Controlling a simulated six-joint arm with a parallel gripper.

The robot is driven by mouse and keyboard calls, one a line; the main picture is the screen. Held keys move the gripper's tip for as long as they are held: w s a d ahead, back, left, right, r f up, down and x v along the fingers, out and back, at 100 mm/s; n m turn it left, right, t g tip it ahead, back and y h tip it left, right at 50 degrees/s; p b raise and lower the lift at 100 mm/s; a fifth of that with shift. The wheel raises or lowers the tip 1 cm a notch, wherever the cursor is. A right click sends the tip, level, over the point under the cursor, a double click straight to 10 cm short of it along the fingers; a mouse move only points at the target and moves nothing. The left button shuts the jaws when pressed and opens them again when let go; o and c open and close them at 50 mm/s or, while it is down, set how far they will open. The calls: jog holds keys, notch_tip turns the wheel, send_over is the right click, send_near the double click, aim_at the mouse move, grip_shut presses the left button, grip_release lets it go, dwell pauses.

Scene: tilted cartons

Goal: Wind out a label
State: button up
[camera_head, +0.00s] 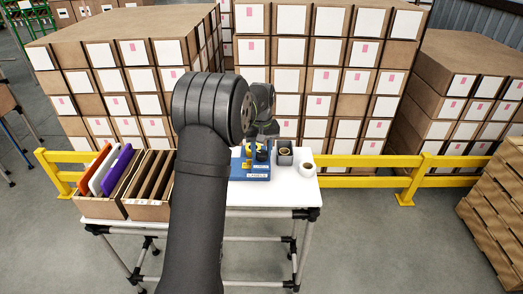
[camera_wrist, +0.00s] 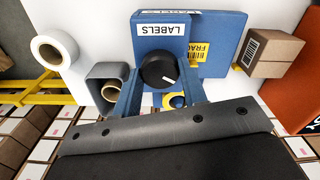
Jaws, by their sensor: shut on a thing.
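The blue label dispenser (camera_head: 250,173) stands on the white table, with a white LABELS plate on its front. In the wrist view the dispenser (camera_wrist: 160,45) has a round black knob (camera_wrist: 158,72) with a white pointer line. My gripper (camera_wrist: 162,82) has one finger on each side of the knob and is shut on it. A yellow ring or roll (camera_wrist: 174,100) shows just below the knob, partly hidden by my gripper.
A grey bin (camera_head: 284,157) with a roll inside and a loose white roll (camera_head: 305,171) stand right of the dispenser. Cardboard boxes with coloured folders (camera_head: 112,178) stand at the left. A small barcoded carton (camera_wrist: 272,53) shows in the wrist view. A yellow rail (camera_head: 440,161) runs behind.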

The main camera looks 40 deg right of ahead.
aim_at(262, 153)
jog(key=n, duration=1.1)
jog(key=shift+n, duration=0.5)
jog(key=o, duration=1)
jog(key=shift+c, duration=0.2)
notch_tip(262, 153, up, 17)
jog(key=shift+r, duration=0.2)
